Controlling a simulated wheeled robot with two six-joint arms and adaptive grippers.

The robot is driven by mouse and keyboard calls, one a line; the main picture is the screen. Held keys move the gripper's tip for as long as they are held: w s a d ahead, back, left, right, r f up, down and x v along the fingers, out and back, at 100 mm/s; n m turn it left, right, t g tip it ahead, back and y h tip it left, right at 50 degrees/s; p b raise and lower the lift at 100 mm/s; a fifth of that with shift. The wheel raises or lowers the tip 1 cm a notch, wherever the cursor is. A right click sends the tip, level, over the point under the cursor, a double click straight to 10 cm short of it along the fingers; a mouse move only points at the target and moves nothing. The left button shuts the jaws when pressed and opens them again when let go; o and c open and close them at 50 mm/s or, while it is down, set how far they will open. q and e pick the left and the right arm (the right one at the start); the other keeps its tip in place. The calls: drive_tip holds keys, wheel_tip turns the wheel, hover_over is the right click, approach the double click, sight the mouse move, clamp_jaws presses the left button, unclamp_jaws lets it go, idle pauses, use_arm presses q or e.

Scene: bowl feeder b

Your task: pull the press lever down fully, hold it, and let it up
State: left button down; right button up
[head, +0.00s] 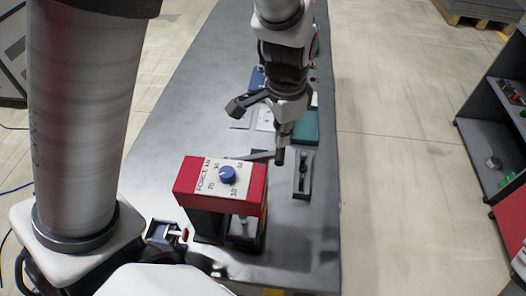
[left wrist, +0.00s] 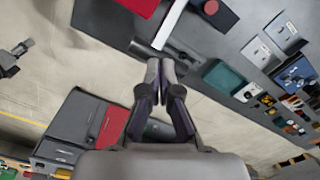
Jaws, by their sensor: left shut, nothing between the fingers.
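The press (head: 220,181) has a red head with a force scale and a blue knob, and stands near the front of the grey table. Its pale lever (head: 252,156) sticks out to the right, roughly level in the head view. The lever crosses the top of the left wrist view (left wrist: 172,24). My left gripper (head: 282,140) reaches in from the far side, shut and empty, with its fingertips at the lever's outer end. The closed fingertips also show in the left wrist view (left wrist: 160,68); contact with the lever cannot be told. A dark shape, apparently my right gripper (left wrist: 14,58), is small at the left edge.
A grey slotted block (head: 303,177) lies right of the press. A teal box (head: 306,127), a white plate (head: 265,119) and a blue item (head: 258,77) are farther back. A dark shelf (head: 476,125) stands at the right, across clear floor.

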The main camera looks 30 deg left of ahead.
use_arm(q)
drive_tip(key=shift+w+f+b, duration=0.1)
drive_tip(key=shift+f+b, duration=0.2)
drive_tip(key=shift+f, duration=0.3)
drive_tip(key=shift+d+f+b, duration=0.1)
drive_tip(key=shift+f+b, duration=0.35)
drive_tip(key=shift+f, duration=0.15)
wheel_tip(320, 180, down, 7)
drive_tip(key=b, duration=0.4)
drive_tip(key=shift+r+b, duration=0.2)
drive_tip(key=shift+b, duration=0.15)
drive_tip(key=r+p, duration=1.1)
drive_tip(key=r, duration=0.1)
drive_tip(key=shift+a+r+p, duration=0.15)
drive_tip(key=shift+a+p, duration=0.05)
drive_tip(key=shift+p, duration=0.15)
